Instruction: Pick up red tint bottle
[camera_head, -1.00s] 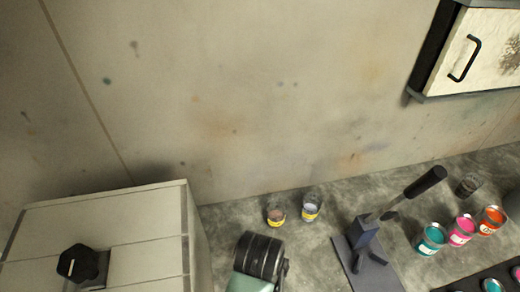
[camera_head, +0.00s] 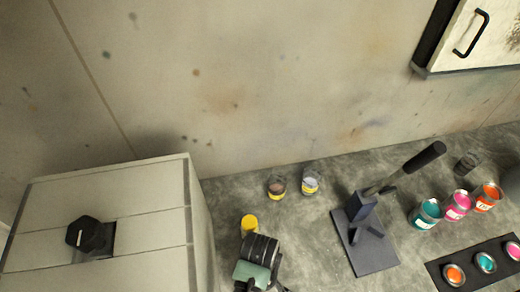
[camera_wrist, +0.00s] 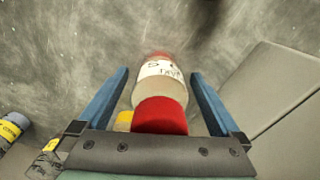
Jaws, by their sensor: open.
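The red tint bottle (camera_wrist: 160,92) shows in the wrist view, with a red cap (camera_wrist: 160,115), a pale body and a white label with dark lettering. My gripper (camera_wrist: 160,74) is open, with one blue finger on each side of the bottle and a visible gap on both sides. The cap lies toward the gripper's palm. I cannot tell how deep the bottle sits between the fingers. In the head view my wrist hides the bottle at the bottom middle.
A yellow-topped container (camera_head: 249,224) stands close by my wrist. Two small jars (camera_head: 277,186) (camera_head: 310,182) stand behind it. A lever press (camera_head: 365,225), paint tins (camera_head: 457,206) and a dark tray (camera_head: 480,282) are to the right. A pale cabinet (camera_head: 110,210) is at left.

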